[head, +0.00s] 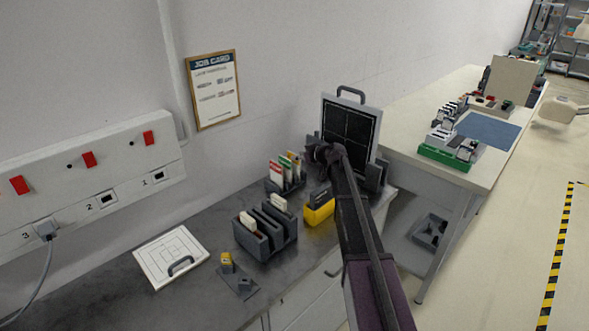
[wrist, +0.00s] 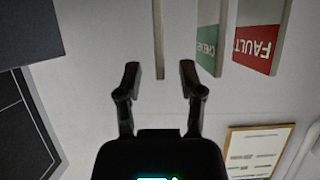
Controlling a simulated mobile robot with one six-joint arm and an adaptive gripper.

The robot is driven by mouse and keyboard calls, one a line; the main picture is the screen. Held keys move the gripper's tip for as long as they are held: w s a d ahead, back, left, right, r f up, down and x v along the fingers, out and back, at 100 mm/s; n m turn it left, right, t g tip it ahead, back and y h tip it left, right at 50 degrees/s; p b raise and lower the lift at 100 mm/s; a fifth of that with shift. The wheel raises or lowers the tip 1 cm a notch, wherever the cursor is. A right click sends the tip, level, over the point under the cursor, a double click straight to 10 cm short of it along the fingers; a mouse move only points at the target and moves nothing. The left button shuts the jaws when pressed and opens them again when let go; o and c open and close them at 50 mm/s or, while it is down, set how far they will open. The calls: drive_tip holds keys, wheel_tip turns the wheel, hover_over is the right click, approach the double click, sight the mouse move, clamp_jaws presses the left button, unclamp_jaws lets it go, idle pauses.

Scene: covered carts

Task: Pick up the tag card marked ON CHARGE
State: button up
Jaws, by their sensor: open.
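Several upright tag cards stand in a dark rack (head: 287,185) on the grey bench in the head view. A red card (head: 275,172), a green one and a yellowish one show there. The wrist view is upside down and shows a red card (wrist: 259,42) reading FAULT and a green card (wrist: 209,40) whose word is partly cut off. A third card (wrist: 158,38) shows almost edge-on, in line with the gap between my fingers; no ON CHARGE marking is readable. My gripper (wrist: 160,78) is open and empty. In the head view its fingertips are hard to make out.
A tablet-like dark panel (head: 350,132) with a handle stands right behind my arm. A grey slotted holder (head: 265,236) and a yellow box (head: 319,214) stand in front of the rack. A job card (head: 214,91) hangs on the wall.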

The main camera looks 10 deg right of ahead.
sight(288, 157)
drive_tip(key=shift+b+x, duration=0.6)
drive_tip(key=shift+x, duration=1.15)
drive_tip(key=shift+d, duration=0.1)
clamp_jaws()
